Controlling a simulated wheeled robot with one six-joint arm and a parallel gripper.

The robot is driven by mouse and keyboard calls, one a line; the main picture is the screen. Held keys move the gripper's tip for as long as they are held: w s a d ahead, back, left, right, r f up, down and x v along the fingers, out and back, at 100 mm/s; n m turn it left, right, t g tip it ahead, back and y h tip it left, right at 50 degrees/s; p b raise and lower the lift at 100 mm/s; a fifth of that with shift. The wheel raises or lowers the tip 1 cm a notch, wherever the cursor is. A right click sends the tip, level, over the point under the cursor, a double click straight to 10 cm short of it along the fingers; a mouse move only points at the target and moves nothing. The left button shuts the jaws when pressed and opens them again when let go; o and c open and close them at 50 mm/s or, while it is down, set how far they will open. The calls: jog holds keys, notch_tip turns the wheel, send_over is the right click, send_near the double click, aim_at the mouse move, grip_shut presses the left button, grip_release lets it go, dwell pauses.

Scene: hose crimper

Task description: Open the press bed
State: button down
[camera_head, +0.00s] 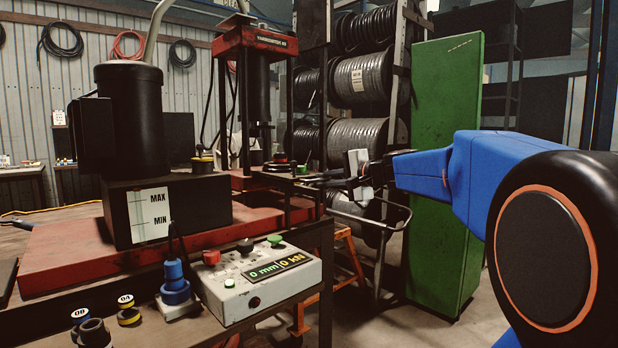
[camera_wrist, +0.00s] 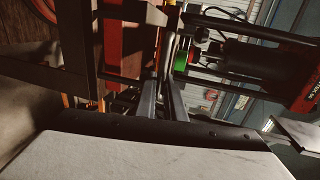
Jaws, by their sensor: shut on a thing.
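The red press (camera_head: 258,42) stands behind the control box, with its dark cylinder above a low bed (camera_head: 285,175). My gripper (camera_head: 322,182) reaches in from the right, at the right edge of the bed. In the wrist view my gripper (camera_wrist: 163,78) is shut on a thin grey bar, which looks like the bed's handle (camera_wrist: 172,48). The fingers hide part of the bar. The press (camera_wrist: 303,92) also shows in the wrist view, turned on its side. I cannot tell how far the bed is out.
A control box (camera_head: 262,280) with buttons and a "0 mm 0 kN" display sits on the front bench. A black pump tank (camera_head: 165,205) stands left. Hose reels (camera_head: 358,80) and a green cabinet (camera_head: 445,170) stand behind my arm. Floor shows between bench and cabinet.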

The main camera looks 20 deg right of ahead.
jog(key=f+v, duration=0.1)
jog(key=v, duration=0.6)
jog(key=shift+s+d+f, duration=0.2)
jog(key=shift+s+f, duration=0.1)
jog(key=shift+s, duration=0.25)
jog(key=c, duration=1.8)
grip_release()
jog(key=shift+c, duration=0.2)
jog(key=v, duration=1.7)
jog(key=shift+s+d, duration=0.1)
jog(key=shift+s, duration=0.05)
